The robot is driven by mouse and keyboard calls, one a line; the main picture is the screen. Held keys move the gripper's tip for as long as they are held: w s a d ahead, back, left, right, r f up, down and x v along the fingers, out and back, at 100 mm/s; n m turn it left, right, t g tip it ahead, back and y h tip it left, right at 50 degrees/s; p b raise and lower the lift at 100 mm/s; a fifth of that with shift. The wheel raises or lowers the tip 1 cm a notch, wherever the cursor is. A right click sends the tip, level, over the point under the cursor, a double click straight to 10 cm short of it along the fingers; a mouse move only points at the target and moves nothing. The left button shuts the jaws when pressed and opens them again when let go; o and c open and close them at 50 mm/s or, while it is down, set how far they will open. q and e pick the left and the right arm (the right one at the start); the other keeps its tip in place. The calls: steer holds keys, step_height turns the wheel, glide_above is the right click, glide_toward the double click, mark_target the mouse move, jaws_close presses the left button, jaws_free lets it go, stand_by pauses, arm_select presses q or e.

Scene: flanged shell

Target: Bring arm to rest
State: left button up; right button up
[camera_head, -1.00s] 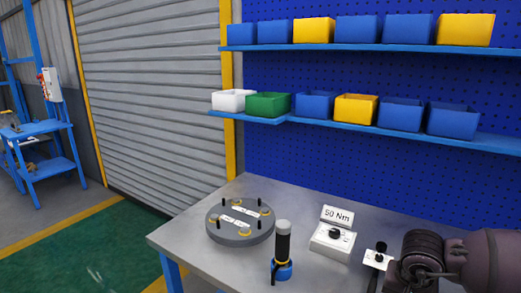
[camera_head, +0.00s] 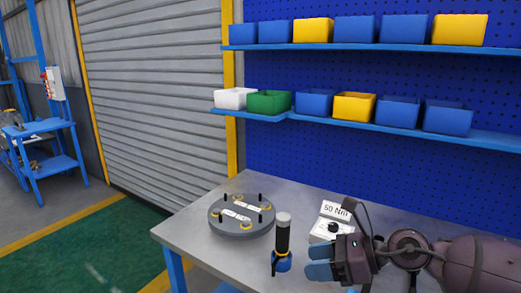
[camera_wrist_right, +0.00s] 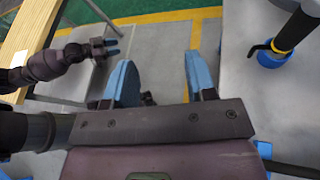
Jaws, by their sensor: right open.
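My right gripper (camera_head: 322,262) has blue fingers and is over the front right of the grey workbench in the head view. In the right wrist view its two fingers (camera_wrist_right: 160,80) stand apart with nothing between them. My left arm shows in the right wrist view, with a small blue-tipped gripper (camera_wrist_right: 108,47) whose opening is too small to judge. The round grey flanged shell (camera_head: 243,224), with black studs and yellow rings, lies on the bench left of the right gripper.
A black-handled tool in a blue holder (camera_head: 282,240) stands upright close left of the right gripper; the wrist view shows it too (camera_wrist_right: 285,38). A box with a 50 Nm sign (camera_head: 335,208) is partly hidden behind the gripper. Shelves of bins (camera_head: 375,138) hang behind the bench (camera_head: 195,240).

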steer(key=w+d+f+n+t+h, duration=0.1)
steer(key=d+f+n+t+h, duration=0.2)
steer(key=n, duration=0.9)
steer(key=w+d+f+n+t+h, duration=0.1)
steer(key=d+f+n+t+h, duration=0.15)
steer(key=n+t, duration=0.65)
steer(key=d+f+n+t+h, duration=0.1)
steer(key=d+f+n, duration=0.2)
steer(key=n, duration=1.2)
steer(key=s+d+f+m+g+h, duration=0.2)
steer(key=s+f+m, duration=0.4)
steer(key=s+f, duration=0.4)
steer(key=s+d+f+m+g+h, duration=0.2)
steer(key=s+d+f+m+h, duration=0.3)
steer(key=s+f, duration=0.6)
steer(key=shift+s+d+f+m+g, duration=0.3)
steer(key=shift+d+m+g, duration=0.1)
steer(key=shift+d+m, duration=0.15)
